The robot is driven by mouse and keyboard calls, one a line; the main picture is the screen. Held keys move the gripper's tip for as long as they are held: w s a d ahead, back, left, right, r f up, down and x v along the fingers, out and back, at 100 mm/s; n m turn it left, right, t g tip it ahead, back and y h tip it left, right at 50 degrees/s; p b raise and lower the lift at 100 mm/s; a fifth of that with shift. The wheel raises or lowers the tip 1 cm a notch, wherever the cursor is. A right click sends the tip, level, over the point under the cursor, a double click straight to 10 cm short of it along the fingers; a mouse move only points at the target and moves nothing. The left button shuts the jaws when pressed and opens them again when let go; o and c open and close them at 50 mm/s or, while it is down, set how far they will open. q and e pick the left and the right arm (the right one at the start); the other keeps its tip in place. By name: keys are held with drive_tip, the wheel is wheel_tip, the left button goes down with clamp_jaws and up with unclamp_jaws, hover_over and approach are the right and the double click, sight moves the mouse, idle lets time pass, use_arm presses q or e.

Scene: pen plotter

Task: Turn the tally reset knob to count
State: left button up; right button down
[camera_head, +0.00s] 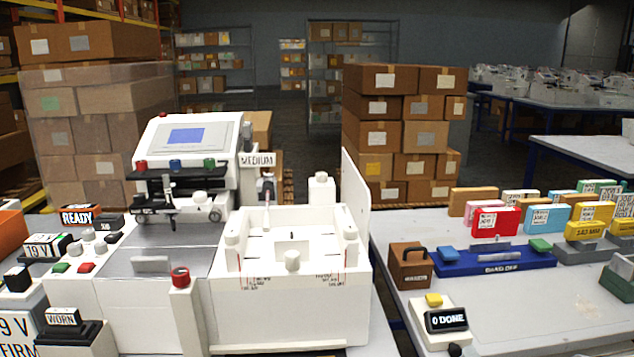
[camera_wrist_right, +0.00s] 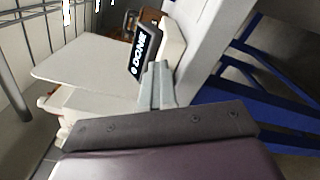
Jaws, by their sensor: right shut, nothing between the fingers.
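The tally unit is a white box (camera_head: 418,309) at the front of the right table, with a yellow button (camera_head: 433,300) and a black display (camera_head: 446,319) reading "0 DONE". A small dark round part (camera_head: 455,349), which looks like the knob, shows at its front lower edge; its setting cannot be read. In the right wrist view the display (camera_wrist_right: 143,52) appears turned on its side. My right gripper (camera_wrist_right: 156,72) is shut and empty, its fingertips close to the display side of the unit. Whether they touch the knob is hidden. My left gripper is not in view.
A brown box with a handle (camera_head: 410,267) and a blue tray (camera_head: 493,262) stand behind the tally unit. The white plotter (camera_head: 290,310) is to the left, across a gap. Bare table (camera_head: 560,310) lies to the right of the unit.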

drive_tip(key=shift+w+a+r+t, duration=0.1)
drive_tip(key=shift+w+r+t, duration=0.1)
drive_tip(key=shift+r, duration=0.25)
drive_tip(key=shift+w+r+t, duration=0.1)
drive_tip(key=shift+w+r, duration=0.05)
drive_tip(key=shift+r, duration=0.3)
drive_tip(key=s, duration=0.3)
drive_tip(key=s+d, duration=0.1)
drive_tip(key=s, duration=0.1)
drive_tip(key=shift+s+f, duration=0.3)
drive_tip(key=shift+f, duration=0.05)
